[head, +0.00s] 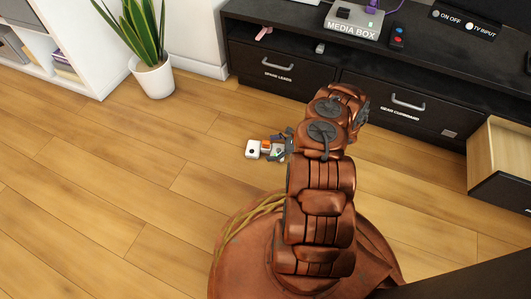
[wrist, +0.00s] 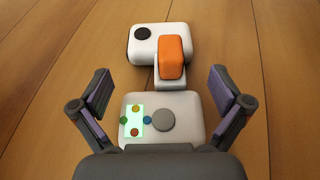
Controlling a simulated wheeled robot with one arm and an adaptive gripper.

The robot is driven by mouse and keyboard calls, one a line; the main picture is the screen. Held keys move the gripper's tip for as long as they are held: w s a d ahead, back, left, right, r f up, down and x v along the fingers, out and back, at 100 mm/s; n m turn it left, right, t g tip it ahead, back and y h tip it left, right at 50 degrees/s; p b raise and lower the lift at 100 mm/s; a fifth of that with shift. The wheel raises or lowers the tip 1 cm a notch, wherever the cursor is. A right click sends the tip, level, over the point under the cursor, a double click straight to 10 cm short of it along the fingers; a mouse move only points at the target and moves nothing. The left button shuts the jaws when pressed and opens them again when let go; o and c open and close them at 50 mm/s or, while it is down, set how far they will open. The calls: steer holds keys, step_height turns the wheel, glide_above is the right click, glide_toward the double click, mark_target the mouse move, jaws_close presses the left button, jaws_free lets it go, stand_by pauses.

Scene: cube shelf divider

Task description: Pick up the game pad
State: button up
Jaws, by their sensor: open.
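The game pad lies on the wooden floor. In the wrist view its near white part (wrist: 190,108) has a pale green panel with coloured dots and a grey round knob; an orange grip (wrist: 173,58) and a white end with a black round spot lie beyond. My gripper's body hides the pad's nearest edge.
A dark media cabinet (head: 310,88) with drawers stands behind, with a media box (head: 355,22) on top. An open wooden drawer (head: 492,150) juts out at right. A potted plant (head: 154,78) and white shelf (head: 75,45) stand at left. The floor at left is clear.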

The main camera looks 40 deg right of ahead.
mark_target(264, 143)
steer(key=shift+b+x, duration=0.45)
steer(key=shift+x, duration=0.8)
steer(key=c, duration=1.1)
steer(key=shift+o, duration=0.2)
steer(key=shift+r, duration=0.15)
steer(key=shift+r+p, duration=1.3)
steer(key=shift+r, duration=0.3)
steer(key=shift+s+r, duration=0.15)
steer(key=shift+r, duration=0.05)
steer(key=s+p, duration=0.2)
steer(key=s, duration=0.3)
steer(key=s+p, duration=0.2)
steer(key=s, duration=0.3)
steer(key=s+r+p, duration=0.1)
steer(key=s+p, duration=0.1)
steer(key=s, duration=0.3)
steer(key=shift+s+d+r, duration=0.1)
steer(key=shift+s+d, duration=0.05)
steer(key=shift+s, duration=0.2)
